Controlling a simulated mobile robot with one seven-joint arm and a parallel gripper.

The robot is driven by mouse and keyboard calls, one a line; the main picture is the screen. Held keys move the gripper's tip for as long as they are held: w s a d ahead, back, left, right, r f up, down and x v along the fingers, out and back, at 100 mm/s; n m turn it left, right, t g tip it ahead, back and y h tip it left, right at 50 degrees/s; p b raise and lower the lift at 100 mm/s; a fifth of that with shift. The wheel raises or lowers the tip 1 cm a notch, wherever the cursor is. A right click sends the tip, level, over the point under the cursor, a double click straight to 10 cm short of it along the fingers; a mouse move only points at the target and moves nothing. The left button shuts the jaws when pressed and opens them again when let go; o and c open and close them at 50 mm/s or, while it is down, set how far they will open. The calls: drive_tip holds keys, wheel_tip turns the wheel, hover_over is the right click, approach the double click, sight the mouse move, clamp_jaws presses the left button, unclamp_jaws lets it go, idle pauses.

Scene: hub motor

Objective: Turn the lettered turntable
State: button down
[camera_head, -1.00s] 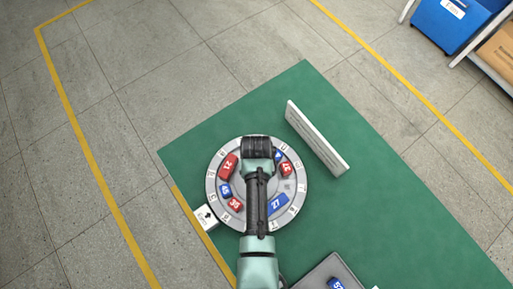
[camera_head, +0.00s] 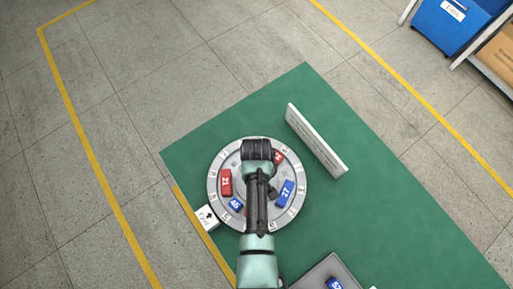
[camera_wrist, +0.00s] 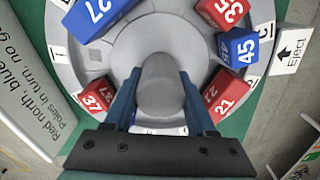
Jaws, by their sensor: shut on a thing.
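The round grey turntable (camera_head: 213,178) lies on the green mat, with lettered tabs around its rim. It fills much of the wrist view (camera_wrist: 128,48). My gripper (camera_wrist: 160,100) is shut on the grey central knob (camera_wrist: 160,85), one finger on each side. The knob is hidden under my wrist in the head view. On the turntable stand red block 21 (camera_head: 226,182), blue block 45 (camera_head: 235,204), blue block 27 (camera_head: 285,193), red block 37 (camera_wrist: 97,95) and red block 35 (camera_wrist: 222,12). My arm covers part of the turntable.
A white "Eject" marker with an arrow (camera_head: 206,217) stands at the turntable's lower left. A white text board (camera_head: 316,140) stands upright to the upper right. A grey tray (camera_head: 312,281) with a blue block (camera_head: 334,284) is at the bottom. The mat (camera_head: 385,215) is clear at right.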

drive_tip(key=shift+r+n, duration=0.1)
drive_tip(key=shift+n, duration=1)
drive_tip(key=shift+w+n+p, duration=0.1)
drive_tip(key=shift+n+p, duration=0.2)
drive_tip(key=shift+n, duration=0.3)
drive_tip(key=shift+c, duration=1.1)
unclamp_jaws()
wheel_tip(320, 180, up, 13)
drive_tip(key=shift+f+b, duration=0.1)
drive_tip(key=shift+b, duration=0.35)
